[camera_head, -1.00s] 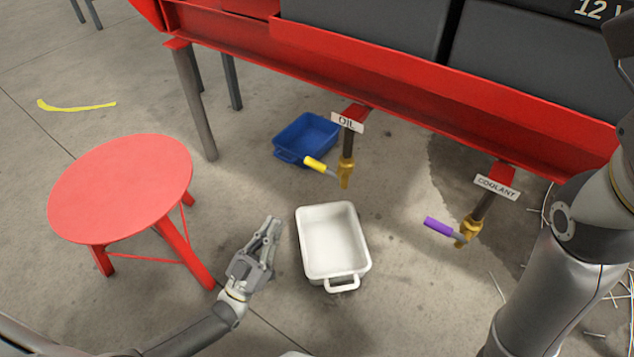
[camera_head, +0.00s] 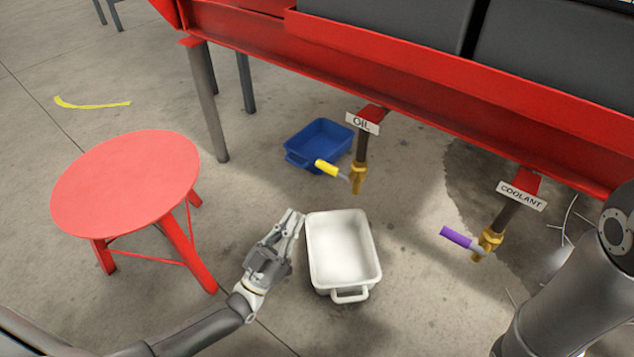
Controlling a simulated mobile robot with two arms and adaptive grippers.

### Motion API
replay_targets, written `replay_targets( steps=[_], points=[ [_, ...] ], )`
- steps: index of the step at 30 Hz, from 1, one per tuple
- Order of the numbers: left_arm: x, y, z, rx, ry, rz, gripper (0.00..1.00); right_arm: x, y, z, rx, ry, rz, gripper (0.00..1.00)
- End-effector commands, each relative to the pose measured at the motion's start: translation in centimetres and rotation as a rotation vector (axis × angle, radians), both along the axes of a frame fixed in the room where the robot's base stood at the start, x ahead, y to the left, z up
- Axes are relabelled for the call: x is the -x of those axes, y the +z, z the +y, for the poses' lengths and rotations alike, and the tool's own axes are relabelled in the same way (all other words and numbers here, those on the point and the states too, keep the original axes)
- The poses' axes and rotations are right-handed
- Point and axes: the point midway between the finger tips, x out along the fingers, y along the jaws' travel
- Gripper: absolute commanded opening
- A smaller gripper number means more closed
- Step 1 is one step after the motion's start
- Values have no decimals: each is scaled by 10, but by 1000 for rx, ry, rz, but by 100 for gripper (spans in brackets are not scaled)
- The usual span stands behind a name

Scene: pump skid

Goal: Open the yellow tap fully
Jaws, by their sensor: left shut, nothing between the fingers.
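The yellow tap handle (camera_head: 327,168) sticks out to the left from the brass oil valve (camera_head: 358,178). The valve hangs on a pipe below the red skid, under a sign reading OIL (camera_head: 362,124). My left gripper (camera_head: 292,222) is shut and empty. In the picture it is below and left of the yellow handle, apart from it, and close to the left rim of a white tray. My right arm (camera_head: 585,290) shows at the lower right; its gripper is out of view.
The white tray (camera_head: 372,265) stands on the floor below the valve. A blue tray (camera_head: 292,157) lies behind it. A purple-handled tap (camera_head: 456,237) hangs at the right under a COOLANT sign (camera_head: 521,196). A red stool (camera_head: 125,183) stands at the left. The red skid (camera_head: 430,105) spans the top.

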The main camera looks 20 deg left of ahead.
Motion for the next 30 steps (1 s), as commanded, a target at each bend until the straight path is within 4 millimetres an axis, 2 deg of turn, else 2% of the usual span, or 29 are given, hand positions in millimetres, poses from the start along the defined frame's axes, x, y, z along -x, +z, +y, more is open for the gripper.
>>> replay_targets(
  steps=[1, 9, 15, 21, 30],
  points=[
    [-9, 4, -3, 1, -2, -6, 0, 0, -8, 0, 0, 0, 0, 27],
    [-54, 35, -20, 1, -2, -5, 0, 0, -32, 0, 1, 0, -1, 27],
    [-74, 50, -27, -1, 0, -2, 0, 0, -47, 0, 1, 0, -1, 27],
    [-82, 57, -30, -1, 1, 0, 0, 0, -50, 0, 1, 0, 0, 27],
    [-82, 58, -30, 0, 0, 0, 0, 0, -49, 0, 1, 0, 0, 27]
  ],
)
